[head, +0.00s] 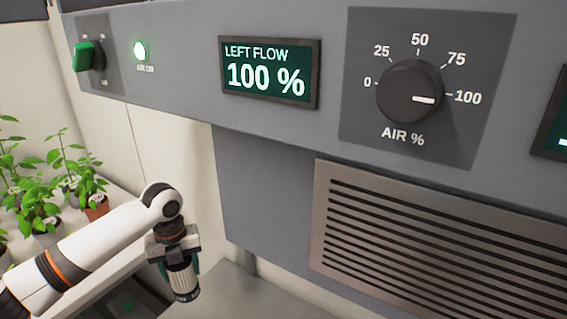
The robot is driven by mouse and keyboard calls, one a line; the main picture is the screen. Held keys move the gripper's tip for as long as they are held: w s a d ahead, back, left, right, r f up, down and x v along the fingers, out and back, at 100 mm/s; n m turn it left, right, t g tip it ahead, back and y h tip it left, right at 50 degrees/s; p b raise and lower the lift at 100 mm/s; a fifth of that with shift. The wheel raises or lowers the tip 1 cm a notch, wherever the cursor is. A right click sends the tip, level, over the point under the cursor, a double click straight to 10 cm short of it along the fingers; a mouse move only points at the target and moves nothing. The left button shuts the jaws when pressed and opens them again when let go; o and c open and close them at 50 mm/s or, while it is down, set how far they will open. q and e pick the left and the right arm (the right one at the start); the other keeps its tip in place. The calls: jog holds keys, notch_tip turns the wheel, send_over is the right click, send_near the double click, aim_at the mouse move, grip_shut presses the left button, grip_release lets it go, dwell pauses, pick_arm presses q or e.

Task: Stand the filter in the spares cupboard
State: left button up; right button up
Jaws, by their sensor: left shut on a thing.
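My left gripper (181,272) comes in from the left and points down in the lower left of the head view. Its teal fingers are shut on the filter (183,281), a small pale ribbed cylinder with a dark lower end. The filter hangs roughly upright, slightly tilted, in front of the grey panel. Part of it is hidden by the fingers. I cannot make out the spares cupboard in this view. My right gripper is not in view.
Potted plants (67,180) stand on a pale bench at the left. A grey console carries a green switch (84,57), a lit lamp (140,51), a display (268,74) reading "LEFT FLOW 100 %" and an air dial (409,92) pointing near 100. A slatted vent (430,240) is below.

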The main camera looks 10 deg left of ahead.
pick_arm(q)
jog(key=shift+s+d+n, duration=0.3)
jog(key=shift+d+n, duration=0.15)
jog(key=shift+n, duration=0.35)
jog(key=s+d+r+n, duration=0.1)
jog(key=s+d+n, duration=0.5)
jog(key=n, duration=0.8)
jog(key=s+d+r+n, duration=0.1)
jog(key=s+d+n, duration=0.5)
jog(key=n, duration=0.8)
jog(key=shift+s+d, duration=0.2)
jog(key=shift+s, duration=0.8)
